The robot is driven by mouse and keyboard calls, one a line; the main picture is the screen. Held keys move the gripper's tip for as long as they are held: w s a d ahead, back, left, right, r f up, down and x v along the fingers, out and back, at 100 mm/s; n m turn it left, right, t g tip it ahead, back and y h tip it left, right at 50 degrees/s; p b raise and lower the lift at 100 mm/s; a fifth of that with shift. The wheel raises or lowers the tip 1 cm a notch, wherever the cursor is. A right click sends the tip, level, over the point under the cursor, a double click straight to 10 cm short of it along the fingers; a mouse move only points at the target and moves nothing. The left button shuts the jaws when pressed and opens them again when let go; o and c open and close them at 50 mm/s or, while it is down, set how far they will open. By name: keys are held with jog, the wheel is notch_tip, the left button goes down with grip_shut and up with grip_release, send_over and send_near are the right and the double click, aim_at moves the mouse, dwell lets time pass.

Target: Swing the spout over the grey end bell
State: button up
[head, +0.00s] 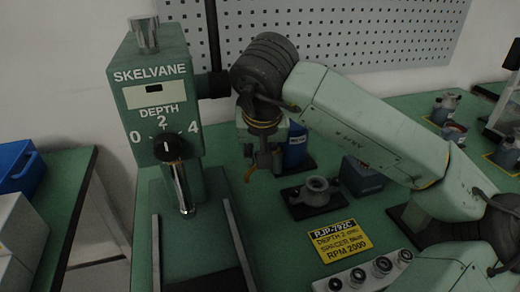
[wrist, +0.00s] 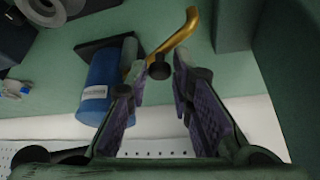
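The brass spout (wrist: 176,38) is a bent tube with a dark round knob (wrist: 159,69) at its near end. In the head view the spout (head: 249,175) shows as a small yellow piece below my gripper. My gripper (wrist: 160,80) is open, with its fingertips on either side of the knob and gaps visible at both sides. My gripper (head: 264,163) points down in the head view. The grey end bell (head: 317,185) sits on a dark plate to the right of the spout, apart from it. Part of it seems to show at the wrist view's top left (wrist: 46,9).
A blue labelled cylinder (head: 295,150) stands close behind my gripper; it also shows in the wrist view (wrist: 98,88). A dark box (head: 362,177) stands right of the end bell. The green press (head: 160,100) rises at left. A yellow sign (head: 340,240) lies in front.

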dwell(0.4)
jog(key=w+d+b, duration=0.1)
jog(key=d+b, duration=0.1)
jog(key=d, duration=0.7)
jog(key=shift+d, duration=0.4)
dwell(0.9)
jog(key=shift+a+b, duration=0.15)
jog(key=shift+b, duration=0.2)
jog(key=shift+o, duration=0.4)
jog(key=shift+o, duration=0.6)
